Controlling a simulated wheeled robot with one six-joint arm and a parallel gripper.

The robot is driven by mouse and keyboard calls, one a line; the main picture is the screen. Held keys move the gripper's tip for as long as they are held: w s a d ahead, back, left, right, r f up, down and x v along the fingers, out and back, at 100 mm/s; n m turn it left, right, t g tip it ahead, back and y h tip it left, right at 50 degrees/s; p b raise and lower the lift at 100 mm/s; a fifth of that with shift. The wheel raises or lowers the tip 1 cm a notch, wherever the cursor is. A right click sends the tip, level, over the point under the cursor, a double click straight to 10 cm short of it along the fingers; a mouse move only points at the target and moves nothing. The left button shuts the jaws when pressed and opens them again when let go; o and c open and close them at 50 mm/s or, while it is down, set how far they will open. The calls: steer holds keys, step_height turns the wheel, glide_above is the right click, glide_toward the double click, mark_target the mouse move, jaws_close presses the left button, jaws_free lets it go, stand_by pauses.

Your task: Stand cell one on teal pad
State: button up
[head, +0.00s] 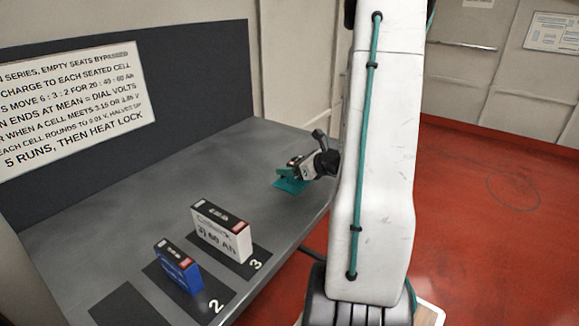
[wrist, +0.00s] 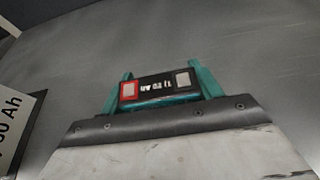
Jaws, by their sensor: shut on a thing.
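My gripper (head: 300,168) is at the far right part of the grey bench, with its teal fingers shut on a cell with a black top and a red mark (head: 294,161). In the wrist view the cell's top (wrist: 158,87) shows between the two teal fingers (wrist: 162,88). A teal patch (head: 288,184) shows just below the cell in the head view. I cannot tell how much of it is pad and how much is finger, or whether the cell touches the surface.
A blue cell (head: 178,268) stands on the dark pad marked 2, and a white 60 Ah cell (head: 221,233) on the pad marked 3. An empty dark pad (head: 125,305) lies at the near left. A sign (head: 70,108) hangs on the back panel. The bench middle is clear.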

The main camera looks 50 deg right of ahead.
steer(key=shift+f, duration=0.15)
steer(key=o, duration=1.2)
steer(key=shift+f, duration=0.1)
steer(key=shift+c, duration=0.2)
